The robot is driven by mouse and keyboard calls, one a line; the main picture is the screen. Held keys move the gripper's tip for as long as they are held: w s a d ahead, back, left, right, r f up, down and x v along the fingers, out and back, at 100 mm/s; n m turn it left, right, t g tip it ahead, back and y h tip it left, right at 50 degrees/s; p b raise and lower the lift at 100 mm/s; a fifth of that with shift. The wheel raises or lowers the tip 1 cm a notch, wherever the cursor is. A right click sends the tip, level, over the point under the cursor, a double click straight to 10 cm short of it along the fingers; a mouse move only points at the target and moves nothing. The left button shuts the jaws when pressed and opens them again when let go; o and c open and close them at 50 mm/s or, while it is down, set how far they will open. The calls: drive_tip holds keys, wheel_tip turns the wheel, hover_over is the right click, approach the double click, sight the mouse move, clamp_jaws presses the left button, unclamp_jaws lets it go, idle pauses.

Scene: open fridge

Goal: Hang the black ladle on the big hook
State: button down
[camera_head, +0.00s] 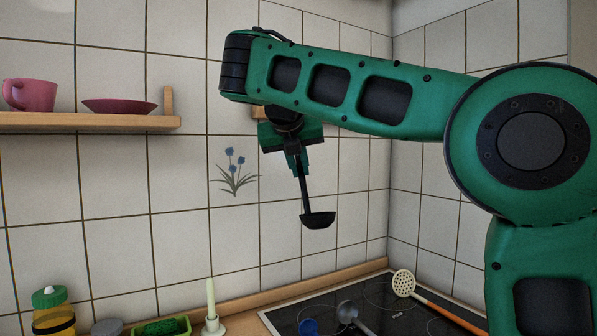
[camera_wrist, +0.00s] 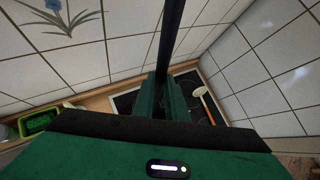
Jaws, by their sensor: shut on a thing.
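The black ladle (camera_head: 318,220) hangs bowl-down from my gripper (camera_head: 297,158) in the head view, in front of the tiled wall and above the stove. My gripper is shut on its handle. In the wrist view the dark handle (camera_wrist: 172,35) runs up between the two green fingers of my gripper (camera_wrist: 166,95), and the bowl is out of frame. The big hook cannot be made out. A small piece of wood (camera_head: 259,112) shows on the wall behind my arm, mostly hidden by it.
A wooden shelf (camera_head: 90,122) at left holds a pink mug (camera_head: 30,95) and a dark red dish (camera_head: 120,106).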

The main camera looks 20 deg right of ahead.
drive_tip(key=shift+w+a+r, duration=0.1)
drive_tip(key=shift+w+a, duration=0.05)
drive_tip(key=shift+w, duration=0.4)
drive_tip(key=shift+w+a+r, duration=0.1)
drive_tip(key=shift+w+r, duration=0.1)
drive_tip(key=shift+w, duration=0.05)
idle(0.9)
drive_tip(key=shift+w, duration=0.15)
drive_tip(key=shift+w+a+f, duration=0.2)
drive_tip(key=shift+w+f, duration=0.05)
drive_tip(key=shift+w, duration=0.05)
drive_tip(key=shift+f, duration=0.15)
drive_tip(key=shift+w+d+f, duration=0.15)
drive_tip(key=shift+w+d, duration=0.1)
drive_tip(key=shift+w, duration=0.05)
idle(1.1)
